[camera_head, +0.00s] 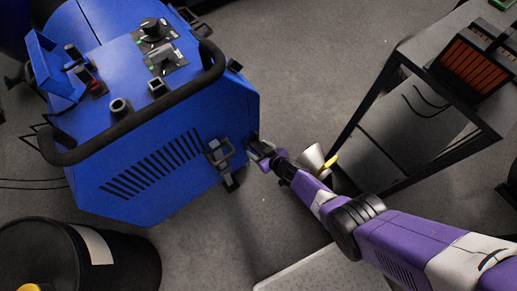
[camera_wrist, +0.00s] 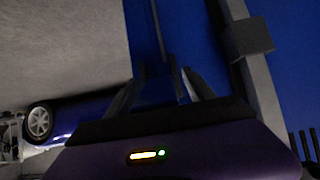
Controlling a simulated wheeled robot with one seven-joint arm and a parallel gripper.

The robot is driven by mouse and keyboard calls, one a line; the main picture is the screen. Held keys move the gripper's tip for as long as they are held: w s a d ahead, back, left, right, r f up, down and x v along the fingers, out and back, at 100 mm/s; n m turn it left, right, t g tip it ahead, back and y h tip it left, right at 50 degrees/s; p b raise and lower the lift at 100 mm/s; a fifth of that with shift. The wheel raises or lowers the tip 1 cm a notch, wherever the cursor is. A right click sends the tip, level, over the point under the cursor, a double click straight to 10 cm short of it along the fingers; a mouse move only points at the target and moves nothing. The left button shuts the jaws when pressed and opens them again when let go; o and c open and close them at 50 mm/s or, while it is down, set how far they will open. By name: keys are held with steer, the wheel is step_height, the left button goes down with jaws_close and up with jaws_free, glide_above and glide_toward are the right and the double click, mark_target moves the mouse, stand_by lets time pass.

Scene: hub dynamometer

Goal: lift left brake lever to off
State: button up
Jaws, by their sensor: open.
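The blue machine (camera_head: 165,125) fills the left of the head view. A grey and black lever-like fitting (camera_head: 219,156) sits on its near lower side, with a dark foot below it. I cannot tell for sure that this is the left brake lever, or its position. My gripper (camera_head: 262,151) is just right of that fitting, close to the machine's lower right corner, and partly hides what is there. In the wrist view my gripper (camera_wrist: 163,92) is open, with a thin dark upright part (camera_wrist: 177,78) showing between the fingers. I cannot tell whether they touch. A grey block (camera_wrist: 247,39) on a post stands to the right.
A black handrail (camera_head: 140,125) loops around the machine's top, with knobs and switches. A dark bin (camera_head: 115,255) stands at lower left. A black-framed table (camera_head: 440,65) stands at right, with a pale cone (camera_head: 311,158) beside my arm. Grey floor lies between.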

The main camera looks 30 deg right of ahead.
steer(key=shift+s, duration=0.1)
steer(key=p+v, duration=0.6)
steer(key=shift+r, duration=0.35)
steer(key=shift+s+d+r+p, duration=0.1)
steer(key=shift+s+r+p, duration=0.15)
steer(key=shift+s+p, duration=0.3)
steer(key=shift+r, duration=0.1)
